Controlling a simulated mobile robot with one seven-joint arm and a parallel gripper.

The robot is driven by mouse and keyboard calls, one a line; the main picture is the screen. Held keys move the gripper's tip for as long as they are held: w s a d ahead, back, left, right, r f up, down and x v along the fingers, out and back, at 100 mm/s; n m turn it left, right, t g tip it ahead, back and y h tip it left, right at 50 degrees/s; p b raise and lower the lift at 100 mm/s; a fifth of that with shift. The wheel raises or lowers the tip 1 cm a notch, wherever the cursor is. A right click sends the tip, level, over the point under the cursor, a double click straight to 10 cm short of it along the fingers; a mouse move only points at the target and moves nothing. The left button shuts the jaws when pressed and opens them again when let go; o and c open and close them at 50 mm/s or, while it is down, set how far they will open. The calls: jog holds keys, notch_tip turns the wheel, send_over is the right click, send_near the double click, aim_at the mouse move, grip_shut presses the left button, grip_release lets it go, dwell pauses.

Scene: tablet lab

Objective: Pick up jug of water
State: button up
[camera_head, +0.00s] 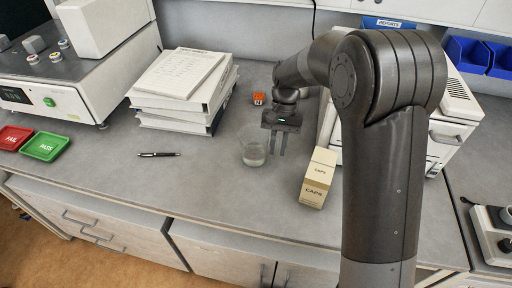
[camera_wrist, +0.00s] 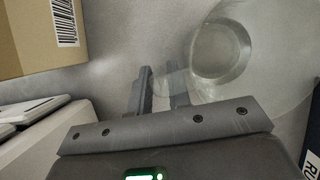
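The jug of water (camera_head: 253,147) is a clear glass vessel standing upright on the grey bench, with water low inside. It also shows at the upper right of the wrist view (camera_wrist: 222,52). My gripper (camera_head: 278,152) points down close to the right side of the jug. In the wrist view my gripper (camera_wrist: 160,82) has its two fingers apart. A faint glass part of the jug, perhaps its handle or spout, reaches towards the right fingertip.
A box marked CAPS (camera_head: 317,178) stands right of my gripper. A stack of binders (camera_head: 185,88), a pen (camera_head: 159,154) and a green PASS tray (camera_head: 44,146) are to the left. A small orange container (camera_head: 258,97) is behind. Bench in front of the jug is clear.

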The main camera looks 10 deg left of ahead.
jog(key=shift+c, duration=0.4)
grip_shut()
jog(key=shift+r, duration=0.1)
